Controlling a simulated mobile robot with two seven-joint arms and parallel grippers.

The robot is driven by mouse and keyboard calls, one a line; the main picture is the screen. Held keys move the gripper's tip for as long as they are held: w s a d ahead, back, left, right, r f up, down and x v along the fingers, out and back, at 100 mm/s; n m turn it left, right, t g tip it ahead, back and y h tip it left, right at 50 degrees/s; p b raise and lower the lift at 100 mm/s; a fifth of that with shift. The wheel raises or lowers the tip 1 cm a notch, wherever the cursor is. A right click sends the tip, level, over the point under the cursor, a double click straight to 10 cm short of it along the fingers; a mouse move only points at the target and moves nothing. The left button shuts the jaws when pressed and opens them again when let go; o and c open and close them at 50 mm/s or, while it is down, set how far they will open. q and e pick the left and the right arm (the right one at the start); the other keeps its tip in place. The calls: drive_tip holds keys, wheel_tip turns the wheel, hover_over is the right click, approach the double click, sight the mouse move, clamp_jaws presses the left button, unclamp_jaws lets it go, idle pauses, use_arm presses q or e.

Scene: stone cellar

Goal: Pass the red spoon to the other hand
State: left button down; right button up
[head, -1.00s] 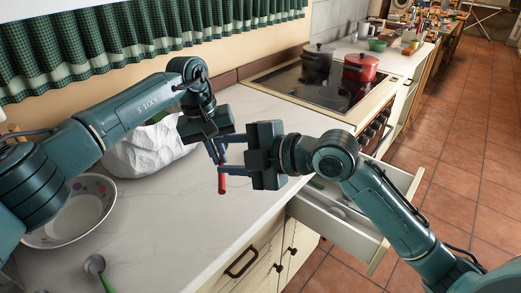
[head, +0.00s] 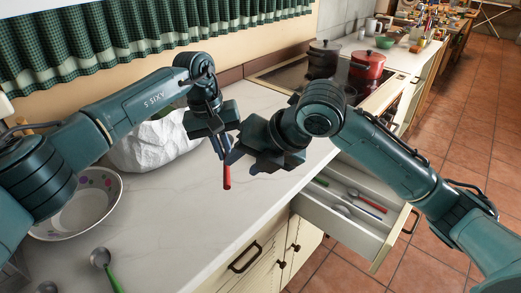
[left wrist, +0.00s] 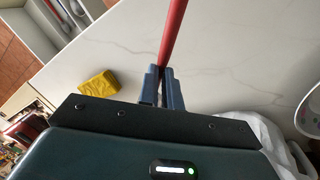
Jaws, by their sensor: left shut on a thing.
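The red spoon (head: 227,177) hangs from my left gripper (head: 222,150) above the counter, its red handle end pointing down in the head view. In the left wrist view the red handle (left wrist: 173,30) runs from between the closed fingers of my left gripper (left wrist: 163,85) out past the top edge. The spoon's bowl is not visible. My right gripper (head: 242,158) is just right of the spoon in the head view, tilted, its dark palm facing the spoon side. Its finger gap is hidden, and I cannot tell whether it touches the spoon.
An open drawer (head: 325,211) with cutlery is at lower right. A patterned bowl (head: 110,200) and green-handled spoon (head: 101,258) lie left on the counter. A white bag (head: 150,150) stands behind my left gripper. A yellow sponge (left wrist: 98,84) and pots (head: 367,66) also show.

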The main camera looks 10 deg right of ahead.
sight(228, 175)
drive_tip(key=x, duration=0.6)
drive_tip(key=shift+r, duration=0.1)
clamp_jaws()
use_arm(q)
drive_tip(key=c, duration=1.5)
unclamp_jaws()
drive_tip(key=shift+r, duration=0.1)
wheel_tip(228, 175, up, 12)
drive_tip(key=a, duration=0.2)
drive_tip(key=shift+w+a+f, duration=0.15)
drive_tip(key=shift+f, duration=0.05)
